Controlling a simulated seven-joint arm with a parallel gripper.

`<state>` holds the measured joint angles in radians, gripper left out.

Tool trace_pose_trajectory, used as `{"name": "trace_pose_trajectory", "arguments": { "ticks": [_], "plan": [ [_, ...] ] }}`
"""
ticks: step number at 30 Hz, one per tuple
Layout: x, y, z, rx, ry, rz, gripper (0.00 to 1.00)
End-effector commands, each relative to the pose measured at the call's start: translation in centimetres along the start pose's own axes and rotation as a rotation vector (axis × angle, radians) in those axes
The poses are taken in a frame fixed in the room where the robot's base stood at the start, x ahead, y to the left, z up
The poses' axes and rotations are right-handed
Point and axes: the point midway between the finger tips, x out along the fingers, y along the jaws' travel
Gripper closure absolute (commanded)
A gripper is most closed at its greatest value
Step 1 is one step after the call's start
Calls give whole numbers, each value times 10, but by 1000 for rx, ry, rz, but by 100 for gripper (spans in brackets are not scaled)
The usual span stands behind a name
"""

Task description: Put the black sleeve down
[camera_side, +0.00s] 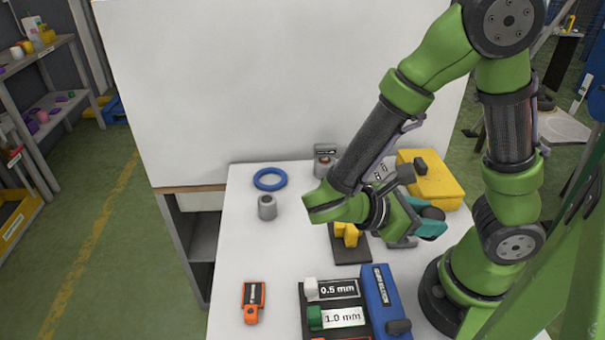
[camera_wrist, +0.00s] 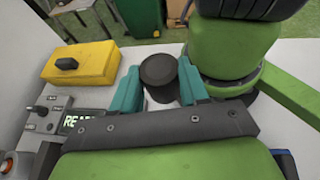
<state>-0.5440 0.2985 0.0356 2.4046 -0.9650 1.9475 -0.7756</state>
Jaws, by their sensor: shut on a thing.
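The black sleeve (camera_wrist: 160,72) is a short dark cylinder between the teal fingers of my gripper (camera_wrist: 158,88) in the wrist view. My gripper is shut on it. In the side view my gripper (camera_side: 428,222) reaches to the right, close to my own base, and the black sleeve (camera_side: 432,212) shows only in part behind a teal finger. I cannot tell whether the sleeve's lower end touches the table. The white table (camera_side: 240,250) lies below.
A yellow case (camera_side: 445,188) with a black handle stands behind my gripper. A yellow fixture (camera_side: 347,234) on a dark plate, a labelled gauge rack (camera_side: 337,305) and a blue case (camera_side: 382,295) are nearer. A grey cylinder (camera_side: 267,208), blue ring (camera_side: 270,179) and orange tool (camera_side: 253,300) sit left.

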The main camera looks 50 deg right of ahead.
Motion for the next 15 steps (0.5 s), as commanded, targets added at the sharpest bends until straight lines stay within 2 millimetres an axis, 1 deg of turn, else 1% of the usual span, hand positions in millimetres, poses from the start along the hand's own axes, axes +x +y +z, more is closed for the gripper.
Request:
{"name": "trace_pose_trajectory", "arguments": {
  "ticks": [3,6,14,15],
  "plan": [
    [-2,19,10,-65,2,165,98],
    [-6,33,17,-111,3,279,98],
    [-26,63,31,-213,3,529,98],
    [-24,63,26,-219,-6,526,98]
  ]
}}
